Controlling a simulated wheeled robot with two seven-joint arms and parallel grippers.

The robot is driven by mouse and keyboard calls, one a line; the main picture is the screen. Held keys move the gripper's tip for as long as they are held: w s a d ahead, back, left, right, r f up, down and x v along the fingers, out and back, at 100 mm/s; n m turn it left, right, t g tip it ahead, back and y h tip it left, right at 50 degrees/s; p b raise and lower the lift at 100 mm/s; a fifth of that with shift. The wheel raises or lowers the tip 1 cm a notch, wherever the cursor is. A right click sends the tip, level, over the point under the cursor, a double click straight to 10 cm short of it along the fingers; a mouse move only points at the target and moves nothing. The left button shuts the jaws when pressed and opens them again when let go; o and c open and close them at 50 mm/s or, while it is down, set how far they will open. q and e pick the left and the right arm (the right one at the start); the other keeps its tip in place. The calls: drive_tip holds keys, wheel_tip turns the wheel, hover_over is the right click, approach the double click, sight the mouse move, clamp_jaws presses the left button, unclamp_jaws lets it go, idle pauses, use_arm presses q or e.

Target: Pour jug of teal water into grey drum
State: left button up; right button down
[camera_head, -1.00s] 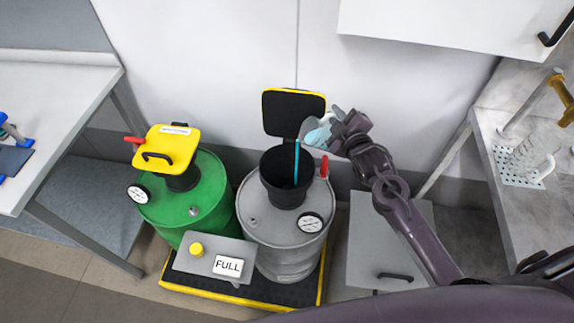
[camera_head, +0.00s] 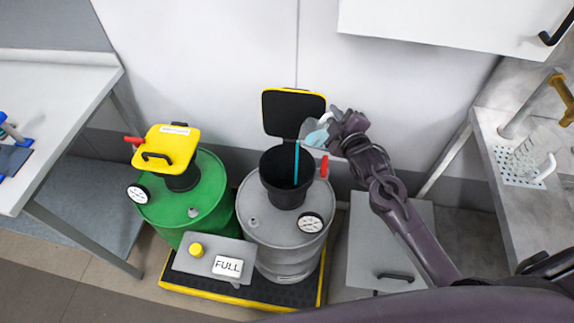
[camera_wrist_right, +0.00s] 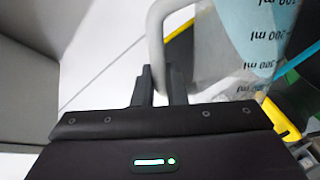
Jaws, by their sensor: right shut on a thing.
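A clear jug (camera_head: 313,130) with teal water is tipped over the grey drum (camera_head: 286,237). A thin teal stream (camera_head: 296,163) falls from it into the drum's black funnel (camera_head: 275,180), whose lid stands open behind. My right gripper (camera_head: 338,126) is shut on the jug's handle, up and right of the funnel. In the right wrist view the handle (camera_wrist_right: 156,40) runs between the fingers, and the jug's wall with ml marks (camera_wrist_right: 255,45) shows teal water. How much water is left is hard to tell. My left gripper is not in view.
A green drum (camera_head: 210,200) with a closed yellow lid (camera_head: 170,142) stands left of the grey one. A box labelled FULL (camera_head: 228,266) sits in front. Another clear jug (camera_head: 528,157) stands on the right counter. A grey cabinet (camera_head: 380,245) is right of the drum.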

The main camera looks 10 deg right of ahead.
sight(313, 121)
drive_tip(key=shift+a+f+n+h+b, duration=0.15)
drive_tip(key=shift+a+n+h+b, duration=0.15)
drive_tip(key=shift+a+n+b, duration=0.65)
idle(2.2)
drive_tip(key=shift+w+a+f+n+p, duration=0.15)
drive_tip(key=shift+a+n, duration=0.3)
drive_tip(key=shift+a, duration=0.45)
drive_tip(key=shift+s+a+f+n+p, duration=0.15)
drive_tip(key=shift+a+n+p, duration=0.2)
drive_tip(key=shift+a, duration=0.55)
drive_tip(key=shift+w+a+f+n+h, duration=0.15)
drive_tip(key=shift+a+f+n+h, duration=0.1)
drive_tip(key=shift+a+n+h, duration=0.25)
